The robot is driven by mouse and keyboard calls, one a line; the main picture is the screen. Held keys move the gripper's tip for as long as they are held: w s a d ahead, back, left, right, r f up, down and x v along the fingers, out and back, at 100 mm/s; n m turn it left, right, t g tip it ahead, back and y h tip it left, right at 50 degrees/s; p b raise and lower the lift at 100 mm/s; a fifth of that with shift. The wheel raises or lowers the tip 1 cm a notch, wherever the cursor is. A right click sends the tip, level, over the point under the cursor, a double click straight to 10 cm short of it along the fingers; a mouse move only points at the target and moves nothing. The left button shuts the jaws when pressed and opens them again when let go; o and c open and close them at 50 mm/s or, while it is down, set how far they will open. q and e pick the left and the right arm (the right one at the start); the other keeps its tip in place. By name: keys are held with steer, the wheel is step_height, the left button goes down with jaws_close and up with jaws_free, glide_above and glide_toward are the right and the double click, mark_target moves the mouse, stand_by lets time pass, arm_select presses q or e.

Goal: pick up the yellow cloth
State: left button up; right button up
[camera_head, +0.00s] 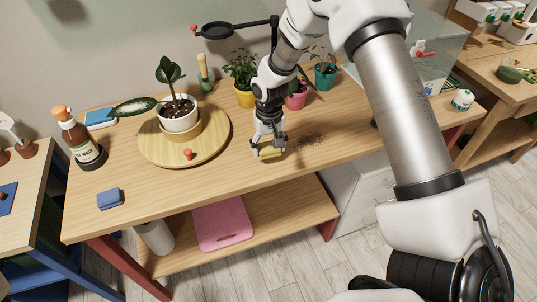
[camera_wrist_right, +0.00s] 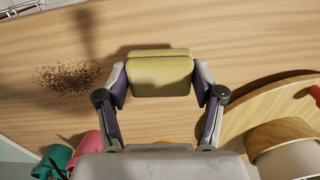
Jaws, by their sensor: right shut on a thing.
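The yellow cloth (camera_head: 270,153) is a small folded pad near the front middle of the wooden table (camera_head: 330,140). My right gripper (camera_head: 268,147) comes down over it from above and is shut on it. In the right wrist view the yellow cloth (camera_wrist_right: 160,73) sits between the two fingertips of the right gripper (camera_wrist_right: 160,82), one finger pressed at each side. A shadow lies beside the cloth on the table in that view; I cannot tell whether it is lifted clear. My left gripper is not in view.
Spilled dark soil (camera_head: 310,140) lies right of the gripper. A round wooden turntable (camera_head: 215,137) with a white-potted plant (camera_head: 178,115) stands to the left. Pink (camera_head: 297,97), yellow (camera_head: 244,98) and teal (camera_head: 325,77) pots stand behind. A blue sponge (camera_head: 110,198) lies at front left.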

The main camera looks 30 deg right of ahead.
steer(key=s+r+b, duration=0.1)
steer(key=s+b, duration=0.5)
steer(key=s, duration=1)
steer(key=shift+a+r, duration=0.15)
steer(key=shift+a, duration=0.25)
